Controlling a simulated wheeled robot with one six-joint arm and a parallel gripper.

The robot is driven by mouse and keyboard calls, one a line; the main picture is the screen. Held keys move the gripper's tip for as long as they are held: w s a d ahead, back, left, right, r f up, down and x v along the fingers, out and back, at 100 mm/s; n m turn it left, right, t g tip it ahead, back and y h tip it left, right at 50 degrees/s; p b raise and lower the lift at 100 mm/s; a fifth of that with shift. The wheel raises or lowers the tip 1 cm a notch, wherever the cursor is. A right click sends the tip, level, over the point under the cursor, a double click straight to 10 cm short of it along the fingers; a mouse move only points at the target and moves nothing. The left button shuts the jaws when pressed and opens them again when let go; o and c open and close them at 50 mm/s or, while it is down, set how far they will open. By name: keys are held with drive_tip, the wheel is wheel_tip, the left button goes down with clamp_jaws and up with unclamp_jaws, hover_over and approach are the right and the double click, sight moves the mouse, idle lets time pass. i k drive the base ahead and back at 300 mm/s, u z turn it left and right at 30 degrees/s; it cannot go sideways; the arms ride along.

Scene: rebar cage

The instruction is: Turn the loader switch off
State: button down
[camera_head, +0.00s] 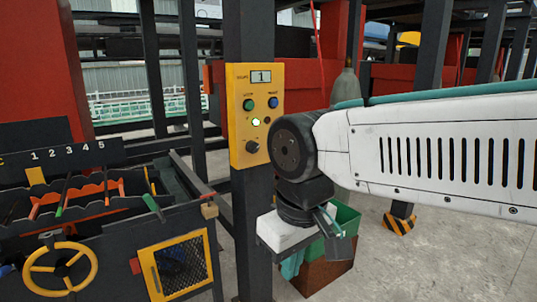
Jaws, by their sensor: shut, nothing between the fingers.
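A yellow control panel (236,140) is fixed to a dark upright post, left of my arm. It has a small display (261,77) reading 1, a green button (248,104), a blue button (273,103), a lit pale green lamp (255,122) and a black knob (252,147) at the bottom. The labels are too small to read, so I cannot tell which control is the loader switch. My arm comes in from the right, its dark wrist close beside the panel's right edge in the picture. My gripper (328,222) hangs below the wrist, shut and empty, lower than the panel.
A machine with numbered levers (75,195), a yellow handwheel (60,268) and a yellow-framed mesh guard (180,265) stands at the left. A green bin (346,222) on a brown base is behind my gripper. Bare concrete floor (440,265) lies at the right.

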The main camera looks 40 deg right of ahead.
sight(253, 147)
drive_tip(key=z, duration=0.3)
drive_tip(key=i, duration=0.35)
drive_tip(key=z, duration=1.75)
drive_tip(key=k, duration=0.5)
drive_tip(key=u, duration=0.35)
drive_tip(key=i, duration=0.35)
drive_tip(key=z, duration=0.05)
